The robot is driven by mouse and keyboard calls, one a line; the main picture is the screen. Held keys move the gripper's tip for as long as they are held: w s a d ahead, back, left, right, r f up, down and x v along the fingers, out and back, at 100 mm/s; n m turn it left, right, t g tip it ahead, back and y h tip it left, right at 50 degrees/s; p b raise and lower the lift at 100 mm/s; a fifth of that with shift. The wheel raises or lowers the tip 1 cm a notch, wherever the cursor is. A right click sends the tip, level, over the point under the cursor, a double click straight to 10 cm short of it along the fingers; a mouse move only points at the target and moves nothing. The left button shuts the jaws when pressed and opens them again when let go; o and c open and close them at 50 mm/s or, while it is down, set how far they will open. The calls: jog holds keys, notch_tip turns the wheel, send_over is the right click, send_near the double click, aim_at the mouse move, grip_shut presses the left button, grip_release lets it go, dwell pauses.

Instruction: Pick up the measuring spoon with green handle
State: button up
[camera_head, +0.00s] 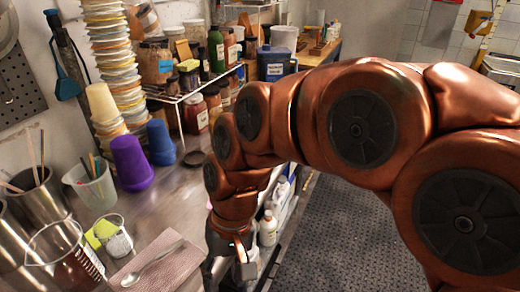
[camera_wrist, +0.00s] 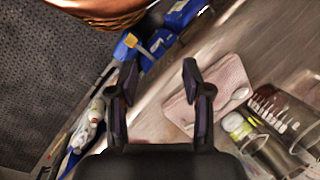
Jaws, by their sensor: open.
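I cannot make out a measuring spoon with a green handle for certain in either view. A plain metal spoon (camera_head: 150,265) lies on a pink cloth (camera_head: 182,262) at the front of the worktop. In the head view my gripper (camera_head: 230,268) is at the worktop's front edge, right of the cloth.
A glass beaker (camera_head: 62,256), a purple cup (camera_head: 130,163), a blue cup (camera_head: 160,143) and a tall stack of cups (camera_head: 110,45) crowd the worktop's left. Jars (camera_head: 155,60) stand on a rack behind. White bottles (camera_head: 268,228) are below the edge. Dark floor matting (camera_head: 335,225) is clear.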

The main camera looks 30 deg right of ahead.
jog(key=w+d+r+m+t+y+b, duration=0.1)
jog(key=w+r+m+t+y, duration=0.25)
jog(key=w, duration=0.75)
jog(key=w+d+r+m+t+y+b, duration=0.1)
jog(key=w+r+m+y+b, duration=0.1)
jog(key=w+m+y, duration=0.6)
jog(key=w+d+m+t+h+b, duration=0.1)
jog(key=w+d+m+t, duration=0.5)
jog(key=d, duration=0.5)
jog(key=w+d+m+t+h+b, duration=0.1)
jog(key=w+d+m+t+h, duration=0.15)
jog(key=w+d, duration=0.6)
jog(key=s+d+f+m+t+h, duration=0.1)
jog(key=d+f+m+t+h, duration=0.25)
jog(key=d+m, duration=0.95)
jog(key=shift+w+d+f+n+t+y, duration=0.15)
jog(key=shift+w+f+n, duration=0.1)
jog(key=shift+w+n, duration=0.7)
jog(key=shift+w+d+f+n+t+y, duration=0.15)
jog(key=shift+w+d+f+n, duration=0.1)
jog(key=shift+w+n, duration=0.65)
jog(key=shift+w+d+f+n+t+y, duration=0.2)
jog(key=shift+w+n, duration=0.45)
jog(key=shift+w, duration=0.6)
jog(key=shift+a, duration=0.1)
